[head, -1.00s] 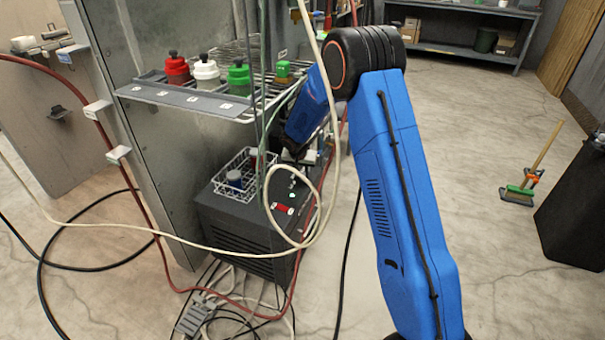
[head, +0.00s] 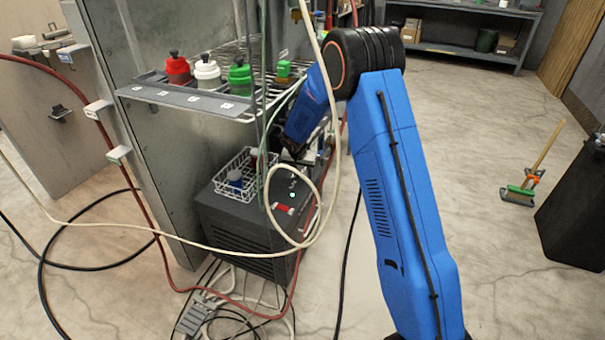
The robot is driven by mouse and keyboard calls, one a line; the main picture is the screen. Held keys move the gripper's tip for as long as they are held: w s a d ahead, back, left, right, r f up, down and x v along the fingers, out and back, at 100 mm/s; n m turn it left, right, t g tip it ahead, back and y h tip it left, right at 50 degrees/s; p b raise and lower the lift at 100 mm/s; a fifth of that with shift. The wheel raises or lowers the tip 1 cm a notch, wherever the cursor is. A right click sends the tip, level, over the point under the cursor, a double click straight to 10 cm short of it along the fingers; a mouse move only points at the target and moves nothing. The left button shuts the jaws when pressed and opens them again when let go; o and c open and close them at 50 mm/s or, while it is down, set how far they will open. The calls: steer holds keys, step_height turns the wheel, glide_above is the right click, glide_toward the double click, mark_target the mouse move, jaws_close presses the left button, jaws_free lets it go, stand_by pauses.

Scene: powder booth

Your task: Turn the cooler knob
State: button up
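The cooler (head: 235,222) is a dark grey box on the floor beside the metal booth wall. Its top panel carries a red display (head: 285,209), a small lit green button (head: 292,195) and small dark and pale controls. I cannot single out the knob for certain. My gripper (head: 293,160) is over the back right of the cooler top, at the end of my blue arm. Its fingers are small, dark and partly hidden by hoses, so I cannot tell whether they are open or touch anything.
A wire basket (head: 222,188) with small containers stands on the cooler. A cream hose (head: 268,200) loops in front of the panel. A wire shelf (head: 190,97) with red, white and green bottles hangs above. Cables and a power strip (head: 195,316) lie on the floor.

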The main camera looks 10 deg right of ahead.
steer(key=v, duration=0.7)
steer(key=shift+s+r, duration=0.15)
